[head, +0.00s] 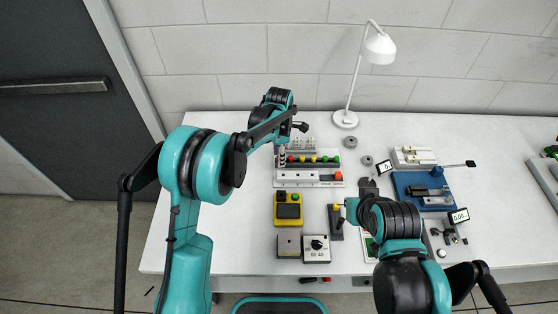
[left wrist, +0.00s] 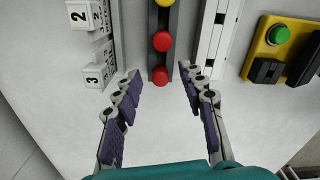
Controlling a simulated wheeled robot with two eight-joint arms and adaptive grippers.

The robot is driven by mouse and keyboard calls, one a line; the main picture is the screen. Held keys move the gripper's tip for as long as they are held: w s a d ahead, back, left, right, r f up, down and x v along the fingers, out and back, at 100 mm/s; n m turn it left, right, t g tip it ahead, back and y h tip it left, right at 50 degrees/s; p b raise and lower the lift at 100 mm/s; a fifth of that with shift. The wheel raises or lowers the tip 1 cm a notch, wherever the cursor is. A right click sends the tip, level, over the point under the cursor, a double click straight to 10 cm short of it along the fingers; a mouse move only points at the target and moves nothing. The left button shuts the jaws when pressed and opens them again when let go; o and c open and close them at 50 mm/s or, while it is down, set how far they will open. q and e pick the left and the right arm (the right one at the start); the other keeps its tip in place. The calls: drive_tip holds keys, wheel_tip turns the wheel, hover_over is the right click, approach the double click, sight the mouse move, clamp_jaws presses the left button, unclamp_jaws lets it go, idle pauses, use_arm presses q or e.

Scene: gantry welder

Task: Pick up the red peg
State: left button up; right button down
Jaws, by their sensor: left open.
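A dark rail (head: 318,159) with a row of red, yellow and green round-topped pegs stands on the white table in the head view. In the left wrist view two red pegs, a nearer one (left wrist: 160,75) and another (left wrist: 165,43), sit in the rail, with a yellow peg (left wrist: 163,12) beyond. My left gripper (left wrist: 160,73) is open and empty, its purple-padded fingers on either side of the nearer red peg and apart from it. My left gripper (head: 282,157) is over the rail's left end in the head view. My right gripper (head: 369,187) is mostly hidden by its arm.
White numbered blocks (left wrist: 93,45) flank the rail on one side and a white slotted bar (left wrist: 215,42) on the other. A yellow button box (head: 288,210), a dial box (head: 316,248) and a blue fixture (head: 408,186) are also on the table. A lamp (head: 346,118) stands behind.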

use_arm(q)
drive_tip(key=c, duration=0.8)
drive_tip(key=shift+c, duration=0.2)
drive_tip(key=shift+r, duration=0.1)
